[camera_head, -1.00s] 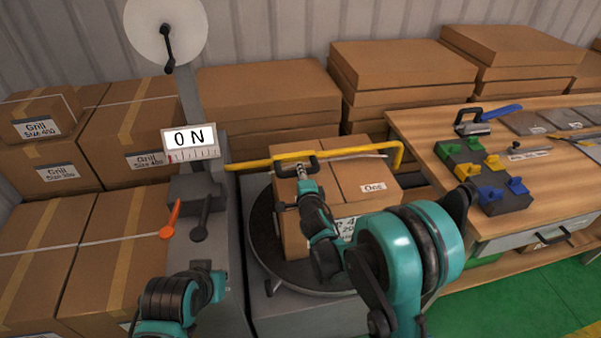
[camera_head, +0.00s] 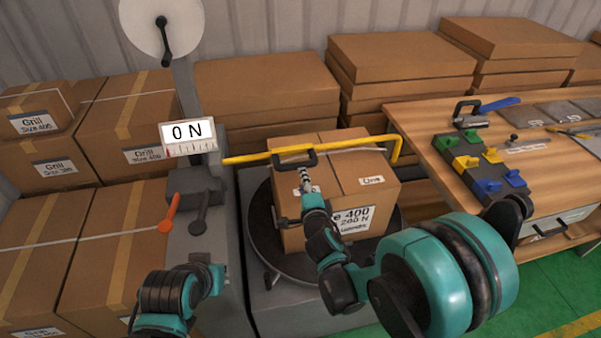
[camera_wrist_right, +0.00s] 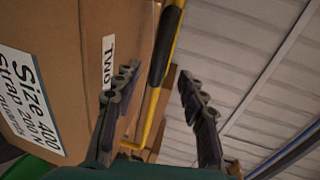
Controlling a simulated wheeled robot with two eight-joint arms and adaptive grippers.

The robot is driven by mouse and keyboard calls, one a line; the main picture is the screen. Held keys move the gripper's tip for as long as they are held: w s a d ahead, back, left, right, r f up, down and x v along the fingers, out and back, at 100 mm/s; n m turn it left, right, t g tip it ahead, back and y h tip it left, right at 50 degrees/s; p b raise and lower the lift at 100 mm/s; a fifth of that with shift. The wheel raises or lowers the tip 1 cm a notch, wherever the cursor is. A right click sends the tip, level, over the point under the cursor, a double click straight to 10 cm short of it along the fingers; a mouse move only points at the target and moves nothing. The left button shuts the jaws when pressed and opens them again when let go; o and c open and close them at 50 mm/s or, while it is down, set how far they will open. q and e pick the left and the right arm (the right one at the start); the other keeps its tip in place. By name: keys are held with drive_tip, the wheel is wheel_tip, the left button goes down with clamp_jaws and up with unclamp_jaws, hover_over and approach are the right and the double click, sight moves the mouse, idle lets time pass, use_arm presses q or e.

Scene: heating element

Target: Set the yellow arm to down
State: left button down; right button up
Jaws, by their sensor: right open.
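The yellow arm (camera_head: 352,146) is a bent bar that runs roughly level from the grey machine column across the top of a cardboard box (camera_head: 367,186), then bends down at its right end. A black grip (camera_head: 293,159) sits along it. It also shows in the right wrist view (camera_wrist_right: 166,45). My right gripper (camera_head: 290,196) is open and empty, just below and in front of the black grip. In the right wrist view its fingers (camera_wrist_right: 160,92) are spread, with the bar showing between them, apart from it. My left arm shows at the lower left; its gripper is not seen.
The box stands on a dark round turntable (camera_head: 263,215). The column carries a "0 N" display (camera_head: 190,136), an orange lever (camera_head: 170,212) and a dark lever (camera_head: 199,213). A wooden workbench (camera_head: 420,125) with coloured blocks is at the right. Stacked boxes fill the back and left.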

drive_tip(key=v, duration=0.2)
drive_tip(key=shift+s, duration=0.4)
drive_tip(key=shift+d, duration=0.1)
drive_tip(key=s+d+r+n+g+h, duration=0.1)
drive_tip(key=s+d+n+g+h, duration=0.35)
drive_tip(key=s+d+n, duration=0.8)
drive_tip(key=s+d+f+n+g+y, duration=0.1)
drive_tip(key=s+d+n+g+y, duration=0.1)
drive_tip(key=s, duration=0.9)
drive_tip(key=shift+d+n+g, duration=0.4)
drive_tip(key=shift+n+g, duration=0.35)
drive_tip(key=shift+g, duration=0.3)
drive_tip(key=shift+s+f, duration=0.1)
drive_tip(key=shift+f, duration=0.05)
